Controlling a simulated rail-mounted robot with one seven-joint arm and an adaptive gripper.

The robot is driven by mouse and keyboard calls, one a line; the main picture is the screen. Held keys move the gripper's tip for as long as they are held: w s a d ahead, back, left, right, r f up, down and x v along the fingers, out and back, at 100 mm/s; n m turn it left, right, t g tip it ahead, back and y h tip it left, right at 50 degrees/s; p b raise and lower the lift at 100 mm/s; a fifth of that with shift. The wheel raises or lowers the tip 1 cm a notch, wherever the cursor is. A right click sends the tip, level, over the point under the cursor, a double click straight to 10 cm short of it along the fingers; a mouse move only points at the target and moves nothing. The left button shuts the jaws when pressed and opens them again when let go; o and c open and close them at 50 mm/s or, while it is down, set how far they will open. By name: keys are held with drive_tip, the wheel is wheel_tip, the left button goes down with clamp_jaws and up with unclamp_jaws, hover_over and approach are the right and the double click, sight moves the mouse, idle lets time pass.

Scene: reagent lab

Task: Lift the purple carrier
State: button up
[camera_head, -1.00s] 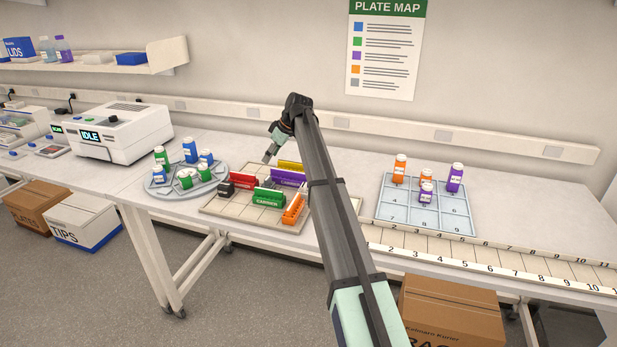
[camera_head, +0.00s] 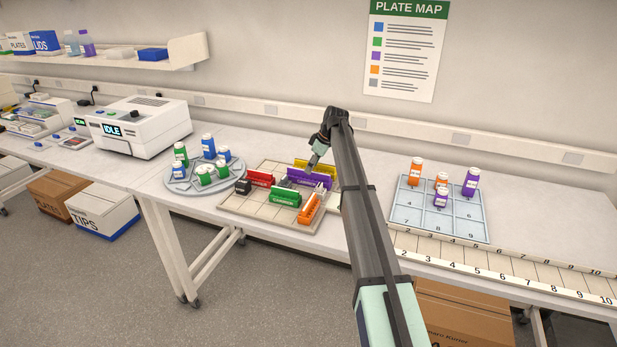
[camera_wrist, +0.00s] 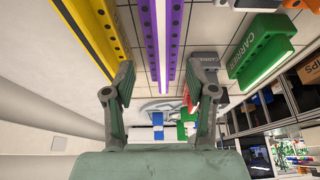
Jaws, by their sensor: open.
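The purple carrier (camera_head: 309,180) stands on a beige gridded tray (camera_head: 258,209), between a yellow carrier and the nearer carriers. My gripper (camera_head: 312,164) is just above it in the head view, pointing down. In the wrist view my gripper (camera_wrist: 165,88) is open, with a finger on either side of the purple carrier (camera_wrist: 160,40) as seen from above. The gap between the fingers is empty. I cannot tell how far the fingertips are from the carrier's top.
A yellow carrier (camera_head: 316,167) stands close behind the purple one. Red (camera_head: 261,178), green (camera_head: 284,198) and orange (camera_head: 309,210) carriers share the tray. A round rack of bottles (camera_head: 178,184) is at left, and a blue-grey numbered tray (camera_head: 437,229) at right.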

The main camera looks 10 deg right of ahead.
sight(306, 176)
drive_tip(key=shift+p+x, duration=1.3)
drive_tip(key=shift+x, duration=1.9)
drive_tip(key=shift+s, duration=0.15)
clamp_jaws()
